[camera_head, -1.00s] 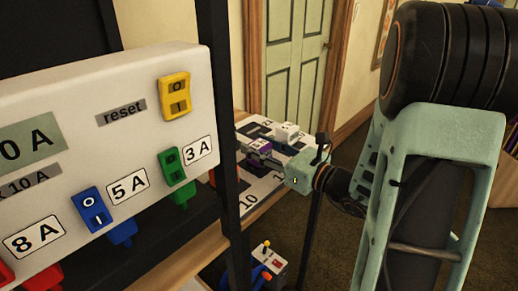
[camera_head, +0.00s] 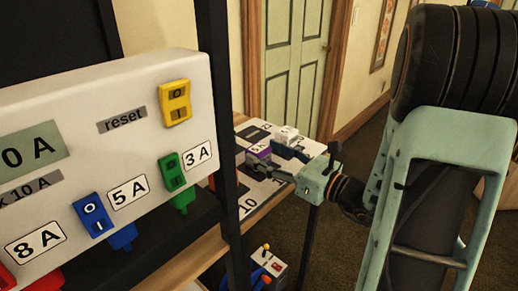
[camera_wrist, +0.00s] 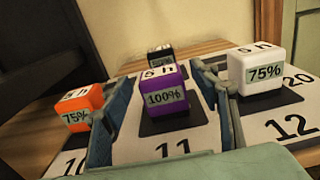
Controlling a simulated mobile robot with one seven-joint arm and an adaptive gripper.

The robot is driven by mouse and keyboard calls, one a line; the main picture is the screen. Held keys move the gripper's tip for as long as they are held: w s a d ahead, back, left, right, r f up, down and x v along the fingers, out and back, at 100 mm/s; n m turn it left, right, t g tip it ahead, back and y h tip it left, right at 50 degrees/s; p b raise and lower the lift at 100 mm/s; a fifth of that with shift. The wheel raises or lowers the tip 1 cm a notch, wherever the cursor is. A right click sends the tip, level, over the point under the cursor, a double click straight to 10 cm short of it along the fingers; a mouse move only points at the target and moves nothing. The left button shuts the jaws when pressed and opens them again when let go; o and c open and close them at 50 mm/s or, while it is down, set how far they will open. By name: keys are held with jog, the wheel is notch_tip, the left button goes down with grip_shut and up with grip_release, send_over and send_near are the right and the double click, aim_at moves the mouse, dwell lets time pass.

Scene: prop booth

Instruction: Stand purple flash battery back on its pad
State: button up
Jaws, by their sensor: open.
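The purple flash battery (camera_wrist: 165,97), labelled 100%, stands upright on a dark pad (camera_wrist: 195,115) above the number 11 in the wrist view. It also shows in the head view (camera_head: 258,154). My gripper (camera_wrist: 165,88) is open, with one blue-grey finger on each side of the purple battery. Gaps show between the fingers and the battery, and nothing is held. In the head view my gripper (camera_head: 285,160) reaches over the white numbered board from the right.
An orange battery (camera_wrist: 83,107) stands close outside the left finger, and a white battery (camera_wrist: 262,70) close outside the right finger. A black battery (camera_wrist: 160,55) stands behind. A switch panel (camera_head: 100,150) and a dark post (camera_head: 225,150) are left of the board.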

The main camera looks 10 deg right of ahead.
jog(key=v, duration=0.9)
jog(key=shift+p, duration=0.35)
